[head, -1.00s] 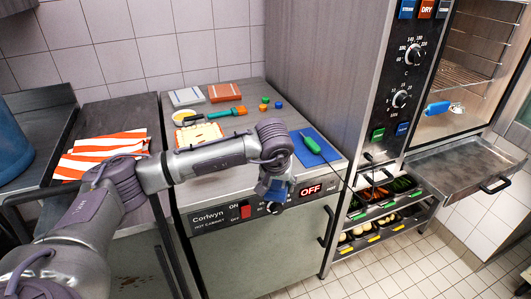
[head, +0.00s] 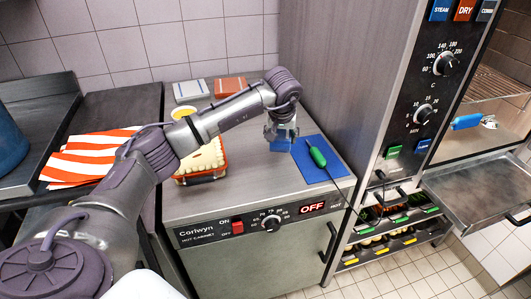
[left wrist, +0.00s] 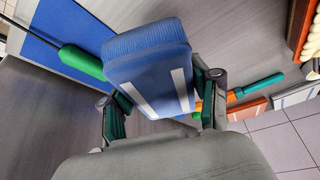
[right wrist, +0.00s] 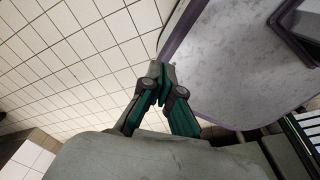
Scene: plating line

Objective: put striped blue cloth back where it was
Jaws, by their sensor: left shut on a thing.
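The striped blue cloth (left wrist: 150,70) is a folded blue block with two white stripes. It is between the fingers of my left gripper (left wrist: 160,108), which is shut on it. In the head view the cloth (head: 280,146) hangs below my left gripper (head: 281,134), over the hot cabinet top (head: 245,185), just left of the blue mat (head: 326,172). I cannot tell whether it touches the top. My right gripper (right wrist: 160,78) shows only in the right wrist view, with its fingers together and nothing between them, near tiled floor.
A green-handled probe (head: 317,156) with a cable lies on the blue mat. A grey folded cloth (head: 190,91) and a red one (head: 230,87) lie at the back. A red-rimmed tray of pale food (head: 202,176) and orange-striped cloth (head: 95,155) are left. The oven (head: 375,75) stands right.

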